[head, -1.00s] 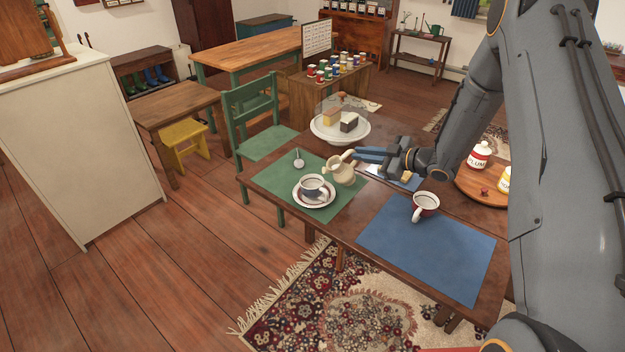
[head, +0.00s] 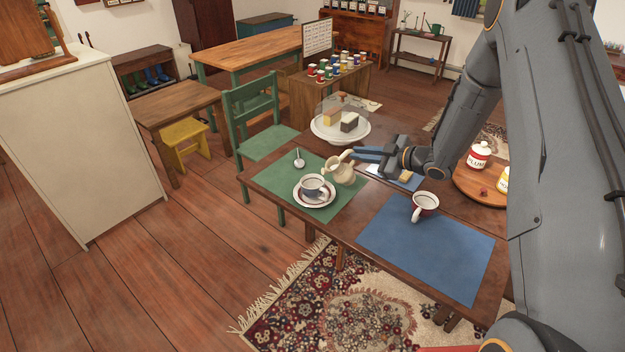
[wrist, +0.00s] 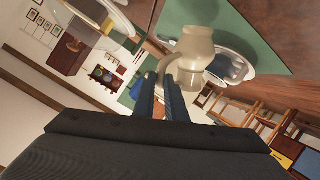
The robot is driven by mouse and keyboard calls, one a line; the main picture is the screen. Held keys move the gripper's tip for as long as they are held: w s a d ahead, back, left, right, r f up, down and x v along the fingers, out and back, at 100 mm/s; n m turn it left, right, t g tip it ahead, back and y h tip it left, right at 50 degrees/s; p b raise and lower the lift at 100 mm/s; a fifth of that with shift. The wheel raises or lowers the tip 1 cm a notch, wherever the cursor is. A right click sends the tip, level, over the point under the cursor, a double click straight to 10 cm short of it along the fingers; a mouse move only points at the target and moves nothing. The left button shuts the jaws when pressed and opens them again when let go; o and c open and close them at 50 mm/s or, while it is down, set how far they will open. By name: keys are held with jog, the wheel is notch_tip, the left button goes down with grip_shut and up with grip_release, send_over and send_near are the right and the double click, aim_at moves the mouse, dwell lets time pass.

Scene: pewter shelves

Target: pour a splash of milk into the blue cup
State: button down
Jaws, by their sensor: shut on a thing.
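A cream milk jug (head: 342,168) is over the green mat, just right of and behind the cup. It leans a little toward the left. My gripper (head: 358,154) is shut on its handle side; the wrist view shows the fingers (wrist: 173,88) against the jug (wrist: 196,50). A blue-and-white cup (head: 313,184) stands upright on a white saucer with a dark red band (head: 300,200). In the wrist view the saucer (wrist: 245,62) is partly hidden behind the jug. No milk stream is visible, and the jug's contents cannot be seen.
A red-and-white cup (head: 424,206) stands at the blue mat's (head: 430,250) back edge. A spoon (head: 299,160) lies on the green mat (head: 268,184). A glass-domed cake stand (head: 340,133) is behind the jug. Labelled jars (head: 479,155) stand on a round board at right.

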aim_at(352, 171)
jog(key=shift+s+a+r+n+h+p, duration=0.2)
jog(key=shift+a+r+n+h+p, duration=0.3)
jog(key=shift+a+r+p, duration=0.15)
jog(key=shift+s+a+r+n+h+p, duration=0.2)
jog(key=shift+a+r+n+h+p, duration=0.25)
jog(key=shift+r+p, duration=0.25)
dwell(1.8)
